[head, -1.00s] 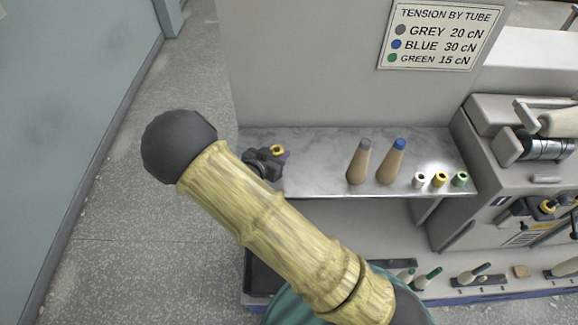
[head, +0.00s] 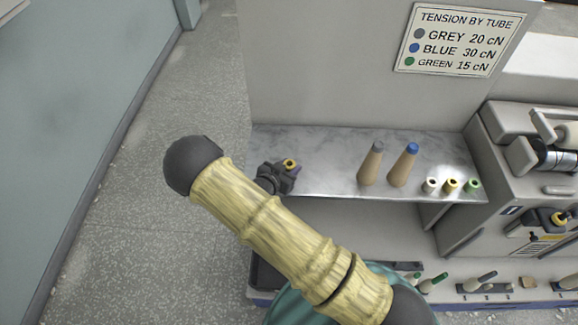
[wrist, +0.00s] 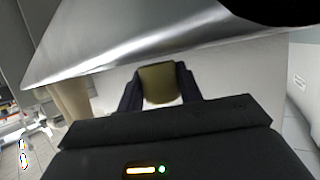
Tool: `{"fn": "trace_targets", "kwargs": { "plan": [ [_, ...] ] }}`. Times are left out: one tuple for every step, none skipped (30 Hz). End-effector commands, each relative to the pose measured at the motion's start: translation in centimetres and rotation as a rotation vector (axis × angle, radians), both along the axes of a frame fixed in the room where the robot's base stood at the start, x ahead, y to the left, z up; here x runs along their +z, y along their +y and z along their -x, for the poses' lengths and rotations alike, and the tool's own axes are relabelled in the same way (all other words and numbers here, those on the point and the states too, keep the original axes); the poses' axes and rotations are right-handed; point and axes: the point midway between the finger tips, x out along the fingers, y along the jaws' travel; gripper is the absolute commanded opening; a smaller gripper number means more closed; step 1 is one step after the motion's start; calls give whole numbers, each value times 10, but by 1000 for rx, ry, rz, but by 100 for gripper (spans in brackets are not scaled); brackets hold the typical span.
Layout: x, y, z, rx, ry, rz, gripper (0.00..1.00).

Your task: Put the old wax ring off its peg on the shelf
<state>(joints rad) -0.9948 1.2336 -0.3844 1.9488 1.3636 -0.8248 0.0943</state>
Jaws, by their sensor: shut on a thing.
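My gripper (head: 282,175) is shut on a small yellow ring (head: 290,163), which looks like the wax ring. In the head view it appears over the left end of the grey metal shelf (head: 330,150), and I cannot tell its height above it. In the wrist view the ring (wrist: 158,82) is olive-yellow between the two dark fingers, with the shelf (wrist: 150,35) running across above it in the picture. My arm hides part of the shelf's front left.
A grey-tipped cone (head: 371,165) and a blue-tipped cone (head: 404,166) stand mid-shelf. White (head: 430,186), yellow (head: 451,185) and green (head: 473,186) small tubes stand at its right end. A machine (head: 530,150) adjoins the right. The shelf left of the cones is clear.

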Motion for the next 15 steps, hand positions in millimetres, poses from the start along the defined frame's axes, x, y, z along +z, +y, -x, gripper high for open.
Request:
{"fn": "trace_targets", "kwargs": {
  "plan": [
    [-2,0,0,0,0,-1,14],
    [-3,0,0,0,0,-1,14],
    [-3,0,0,-1,-1,-2,14],
    [-3,0,0,-1,-1,-2,14],
    [-3,0,0,-1,-1,-2,14],
    [-3,0,0,-1,-1,-2,14],
    [-3,0,0,-1,-1,-2,14],
    [-3,0,0,-1,-1,-2,14],
    [-3,0,0,0,0,-1,14],
    [-4,0,0,0,0,-1,14],
    [-6,0,0,0,0,-1,14],
    [-7,0,0,0,0,-1,14],
    [-6,0,0,0,0,-1,39],
    [-5,0,0,0,0,-1,45],
    [-5,0,0,0,0,-1,53]
  ]
}}
